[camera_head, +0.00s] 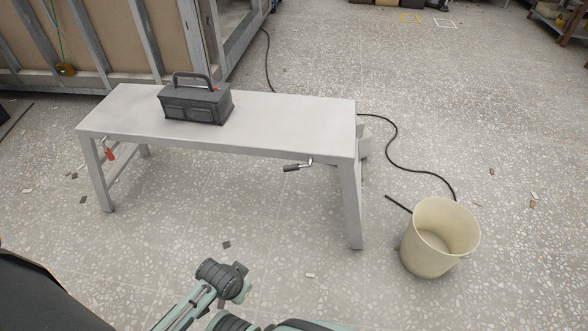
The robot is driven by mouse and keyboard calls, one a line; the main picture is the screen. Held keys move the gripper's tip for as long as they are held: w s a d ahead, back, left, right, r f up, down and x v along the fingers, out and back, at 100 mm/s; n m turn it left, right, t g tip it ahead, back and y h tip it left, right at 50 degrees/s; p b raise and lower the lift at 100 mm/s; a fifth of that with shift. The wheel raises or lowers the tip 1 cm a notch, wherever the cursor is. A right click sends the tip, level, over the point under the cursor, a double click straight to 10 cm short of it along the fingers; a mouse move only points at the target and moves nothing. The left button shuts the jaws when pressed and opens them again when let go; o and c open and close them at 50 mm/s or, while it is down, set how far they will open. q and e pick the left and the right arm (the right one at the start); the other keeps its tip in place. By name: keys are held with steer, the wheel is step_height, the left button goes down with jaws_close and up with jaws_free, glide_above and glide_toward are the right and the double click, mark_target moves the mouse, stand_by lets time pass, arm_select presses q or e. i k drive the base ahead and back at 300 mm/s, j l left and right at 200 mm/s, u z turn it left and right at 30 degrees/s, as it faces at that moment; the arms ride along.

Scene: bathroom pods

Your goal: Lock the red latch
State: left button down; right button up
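The red latch (109,153) is on the left end of the light grey table (300,128), at the front-left leg just under the top. Its red handle hangs down from a small metal piece. A second latch with a black handle (292,167) is under the front edge near the right leg, its handle pointing left and nearly level. No gripper fingers show. Part of my own arm shows at the bottom, well short of the table and apart from both latches.
A dark grey toolbox (197,103) with a raised handle stands on the table. A cream bucket (440,236) stands on the floor to the right, near a black cable (391,147). A framed wall (120,45) is behind the table. The floor in front is mostly clear, with small scraps.

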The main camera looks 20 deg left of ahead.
mark_target(108, 151)
steer(key=j+u, duration=0.1)
steer(key=u, duration=0.7)
steer(key=i+j+u, duration=0.1)
steer(key=u, duration=0.75)
steer(key=i+j+u, duration=0.1)
steer(key=u, duration=0.3)
